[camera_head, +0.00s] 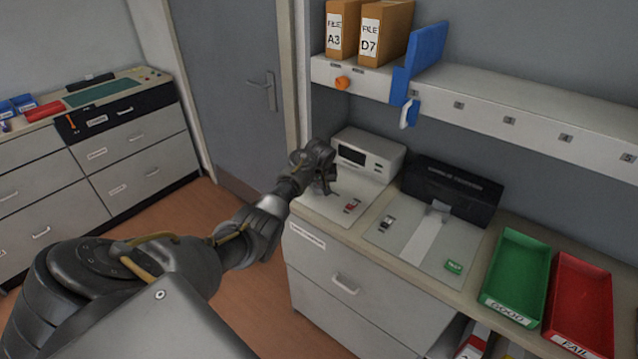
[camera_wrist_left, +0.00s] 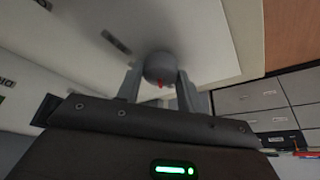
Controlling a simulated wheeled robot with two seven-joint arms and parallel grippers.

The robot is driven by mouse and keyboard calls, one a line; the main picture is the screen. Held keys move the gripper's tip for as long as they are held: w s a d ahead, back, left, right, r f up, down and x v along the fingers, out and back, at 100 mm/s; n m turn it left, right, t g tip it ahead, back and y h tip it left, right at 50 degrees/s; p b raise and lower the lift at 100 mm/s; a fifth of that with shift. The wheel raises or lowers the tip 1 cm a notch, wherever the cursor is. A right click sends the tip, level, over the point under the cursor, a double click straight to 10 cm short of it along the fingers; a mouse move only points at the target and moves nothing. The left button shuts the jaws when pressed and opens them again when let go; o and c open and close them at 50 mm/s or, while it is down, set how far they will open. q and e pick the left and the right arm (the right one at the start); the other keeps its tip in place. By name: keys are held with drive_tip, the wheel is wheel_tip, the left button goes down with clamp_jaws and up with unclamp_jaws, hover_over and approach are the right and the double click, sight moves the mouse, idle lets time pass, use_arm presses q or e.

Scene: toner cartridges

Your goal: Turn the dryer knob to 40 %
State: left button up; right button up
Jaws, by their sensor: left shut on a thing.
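My left gripper (camera_head: 327,184) is at the front left of a light grey device with a dark display (camera_head: 365,157) on the counter. In the left wrist view its two fingers stand on either side of a round grey knob (camera_wrist_left: 160,66) and are shut on it. A small red mark (camera_wrist_left: 160,84) shows on the knob. The knob is hidden behind the gripper in the head view. No percent scale can be read, so I cannot tell its setting. My right gripper is in neither view.
A red switch (camera_head: 352,206) sits on the panel just right of the gripper. A black-backed station (camera_head: 452,190), a green tray (camera_head: 517,270) and a red tray (camera_head: 583,300) stand further right. A shelf (camera_head: 480,108) with file boxes (camera_head: 385,30) runs above.

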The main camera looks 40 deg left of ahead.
use_arm(q)
drive_tip(key=m+p, duration=0.1)
drive_tip(key=m+h+p, duration=0.1)
drive_tip(key=m+p, duration=0.1)
drive_tip(key=shift+a+r+t, duration=0.1)
drive_tip(key=shift+r+t, duration=0.1)
drive_tip(key=shift+t, duration=0.1)
drive_tip(key=m+h+p, duration=0.1)
drive_tip(key=m, duration=0.1)
drive_tip(key=shift+f+m, duration=0.1)
drive_tip(key=shift+m, duration=0.3)
drive_tip(key=shift+a+f+m+h, duration=0.15)
drive_tip(key=shift+m+h, duration=0.35)
drive_tip(key=shift+m, duration=0.7)
drive_tip(key=shift+m+h+b, duration=0.5)
drive_tip(key=shift+m+b, duration=0.15)
drive_tip(key=shift+m, duration=0.55)
drive_tip(key=o, duration=1)
